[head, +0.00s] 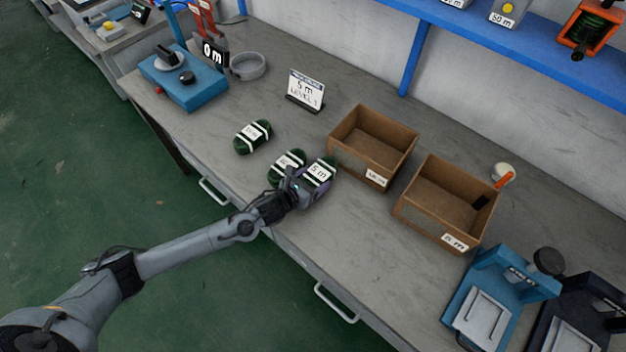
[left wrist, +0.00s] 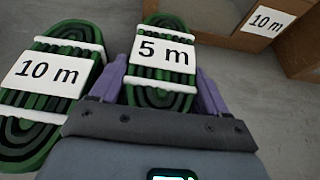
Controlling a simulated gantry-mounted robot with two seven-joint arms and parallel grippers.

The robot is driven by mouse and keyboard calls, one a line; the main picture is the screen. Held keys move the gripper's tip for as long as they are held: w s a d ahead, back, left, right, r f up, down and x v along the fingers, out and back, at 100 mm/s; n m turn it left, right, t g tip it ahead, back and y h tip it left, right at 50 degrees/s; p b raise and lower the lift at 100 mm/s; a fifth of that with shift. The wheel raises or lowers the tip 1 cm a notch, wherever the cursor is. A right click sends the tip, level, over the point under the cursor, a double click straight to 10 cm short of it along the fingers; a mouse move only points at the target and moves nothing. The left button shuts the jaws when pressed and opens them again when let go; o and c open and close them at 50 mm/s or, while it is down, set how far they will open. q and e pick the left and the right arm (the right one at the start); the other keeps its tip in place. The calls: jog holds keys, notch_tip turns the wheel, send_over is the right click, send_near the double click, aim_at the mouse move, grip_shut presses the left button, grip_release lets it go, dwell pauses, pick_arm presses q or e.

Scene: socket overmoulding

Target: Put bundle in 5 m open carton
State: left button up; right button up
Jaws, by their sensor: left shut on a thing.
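A green cable bundle with white ties and a "5 m" label (head: 318,172) is between the fingers of my left gripper (head: 313,187), which is shut on it. The left wrist view shows the same 5 m bundle (left wrist: 160,52) between the purple fingers. Another green bundle labelled "10 m" (left wrist: 45,72) lies just to its left and also shows in the head view (head: 286,166). Two open brown cartons stand to the right: the nearer-left one (head: 346,160) reads "10 m", and the right one (head: 420,219) has a label too small to read surely. Both look empty inside. My right gripper is not in view.
A third green bundle (head: 253,136) lies further left. A "5 m" sign (head: 305,91) stands behind the bundles. A blue measuring device (head: 184,79) is at the far left; a blue press-like device (head: 497,297) is at the right. A tape dispenser (head: 503,174) stands behind the cartons.

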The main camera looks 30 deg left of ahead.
pick_arm(q)
jog(key=shift+f, duration=0.1)
jog(key=o, duration=0.8)
jog(key=shift+o, duration=0.2)
